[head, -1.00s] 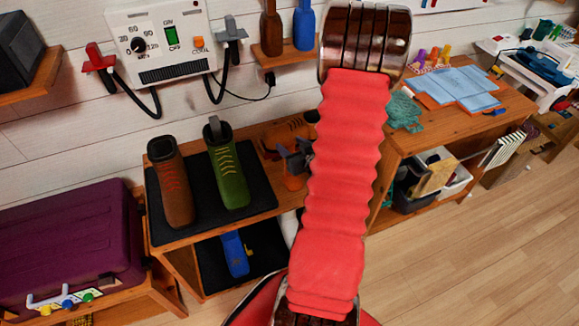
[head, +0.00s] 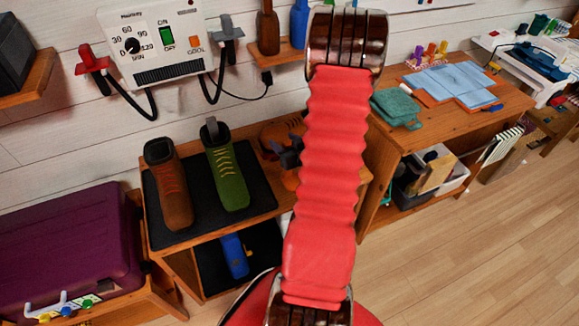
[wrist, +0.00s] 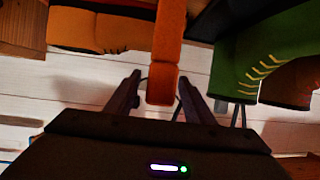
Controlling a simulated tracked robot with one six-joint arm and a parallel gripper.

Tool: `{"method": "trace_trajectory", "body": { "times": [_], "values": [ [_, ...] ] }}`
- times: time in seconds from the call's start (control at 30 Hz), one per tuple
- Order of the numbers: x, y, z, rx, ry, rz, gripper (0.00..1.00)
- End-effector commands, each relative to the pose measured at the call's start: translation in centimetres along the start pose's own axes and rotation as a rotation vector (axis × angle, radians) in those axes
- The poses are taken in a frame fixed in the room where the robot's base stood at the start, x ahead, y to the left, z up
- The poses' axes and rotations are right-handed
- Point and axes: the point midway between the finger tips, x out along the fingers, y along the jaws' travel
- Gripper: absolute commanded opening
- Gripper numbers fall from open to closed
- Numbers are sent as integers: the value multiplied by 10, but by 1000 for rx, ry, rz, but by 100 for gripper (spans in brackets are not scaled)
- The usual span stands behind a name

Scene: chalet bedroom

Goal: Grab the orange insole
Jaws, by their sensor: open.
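The orange insole (wrist: 168,35) shows in the wrist view as an upright strip with its near end between my two fingers. My gripper (wrist: 155,88) is open, with a finger on each side of the insole and a gap showing on both sides. In the head view my gripper (head: 284,152) is small and dark, over the right part of the wooden bench. An orange patch just below it (head: 290,180) looks like the insole, partly hidden by the gripper and my arm.
A green boot (head: 228,178) and a brown boot (head: 171,190) stand on a black mat (head: 258,190), left of my gripper. An orange shoe (head: 275,131) lies behind the gripper. A purple case (head: 65,245) is at left. The floor at right is clear.

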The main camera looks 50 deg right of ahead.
Motion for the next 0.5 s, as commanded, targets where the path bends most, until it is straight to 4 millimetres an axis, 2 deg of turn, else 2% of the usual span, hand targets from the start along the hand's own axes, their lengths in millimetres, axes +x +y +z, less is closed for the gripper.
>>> {"method": "trace_trajectory", "body": {
  "times": [0.07,0.5],
  "values": [
    [0,0,0,0,0,1,48],
    [0,1,0,1,0,2,18]
  ]
}}
